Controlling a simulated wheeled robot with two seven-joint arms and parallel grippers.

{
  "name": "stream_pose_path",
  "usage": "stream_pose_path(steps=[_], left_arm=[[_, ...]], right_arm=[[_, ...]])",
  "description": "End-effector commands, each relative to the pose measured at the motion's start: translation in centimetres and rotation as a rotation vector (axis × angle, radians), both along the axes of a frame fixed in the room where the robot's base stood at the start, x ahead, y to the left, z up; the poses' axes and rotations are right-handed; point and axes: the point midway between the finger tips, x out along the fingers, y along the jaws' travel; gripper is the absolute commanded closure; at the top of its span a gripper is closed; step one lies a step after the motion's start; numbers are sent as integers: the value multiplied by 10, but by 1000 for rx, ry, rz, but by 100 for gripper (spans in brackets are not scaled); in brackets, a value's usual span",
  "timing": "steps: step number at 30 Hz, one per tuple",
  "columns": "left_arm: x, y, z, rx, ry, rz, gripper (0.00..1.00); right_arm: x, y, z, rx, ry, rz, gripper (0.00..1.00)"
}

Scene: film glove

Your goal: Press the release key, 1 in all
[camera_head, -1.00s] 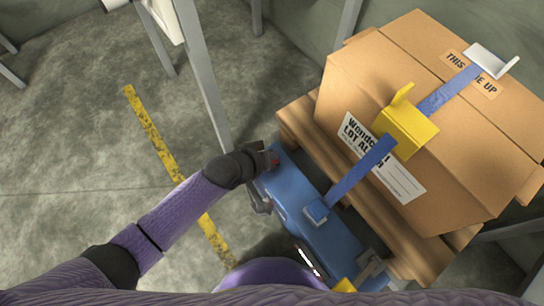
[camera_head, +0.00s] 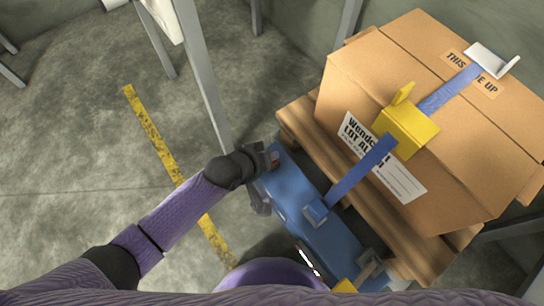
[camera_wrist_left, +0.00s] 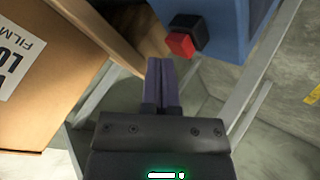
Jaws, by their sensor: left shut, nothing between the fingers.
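The release key looks to be the red key (camera_wrist_left: 180,44) on a black block, on the side of the blue housing (camera_wrist_left: 228,22) in the left wrist view. In the head view my left gripper (camera_head: 268,158) is at the housing's far left end. My right gripper is out of view.
A large carton (camera_head: 440,60) stands on a wooden pallet (camera_head: 300,118), held by a blue strap (camera_head: 362,172) with a yellow corner piece (camera_head: 408,130). A grey post (camera_head: 205,80) rises behind my left gripper.

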Motion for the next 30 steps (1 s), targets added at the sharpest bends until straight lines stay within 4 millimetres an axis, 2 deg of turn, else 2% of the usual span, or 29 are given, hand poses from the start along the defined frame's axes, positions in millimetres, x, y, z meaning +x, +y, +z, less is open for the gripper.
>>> stream_pose_path(steps=[11, 30], left_arm=[[0, 0, -4, 0, 0, 0, 100], [0, 0, -11, 0, 1, 0, 100]], right_arm=[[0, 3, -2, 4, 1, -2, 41], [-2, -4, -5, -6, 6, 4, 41]])
